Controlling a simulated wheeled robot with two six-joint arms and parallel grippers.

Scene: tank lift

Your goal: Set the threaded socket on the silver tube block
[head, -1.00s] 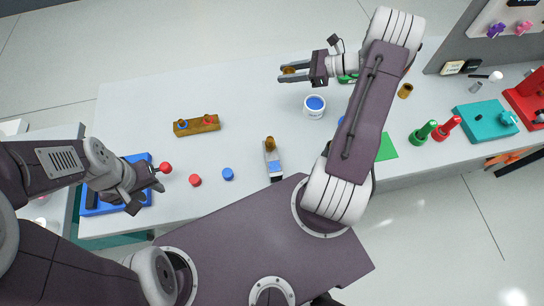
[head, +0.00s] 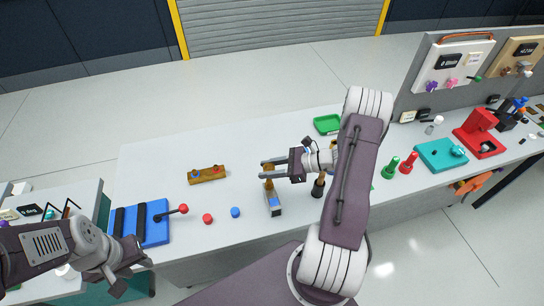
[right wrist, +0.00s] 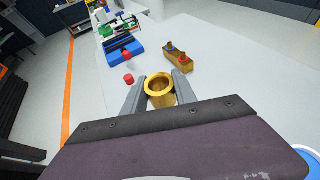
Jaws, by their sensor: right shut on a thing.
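The threaded socket is a brass ring with a flared rim, held between the fingers of my right gripper (head: 267,168). In the right wrist view the socket (right wrist: 160,84) sits upright between both fingertips. The silver tube block (head: 274,207) is a narrow grey block with a blue patch, lying just below my right gripper in the head view. Its brass far end sits close to the gripper; I cannot tell whether the socket touches it. My left gripper (head: 134,270) is at the lower left, near the blue fixture, and its jaw opening is unclear.
A blue fixture (head: 153,231) with a red-knobbed lever stands at the left. A red cap (head: 208,218), a blue cap (head: 235,212) and a brown peg block (head: 206,175) lie nearby. A green tray (head: 327,125) is at the back. Green and red bottles stand right of my arm.

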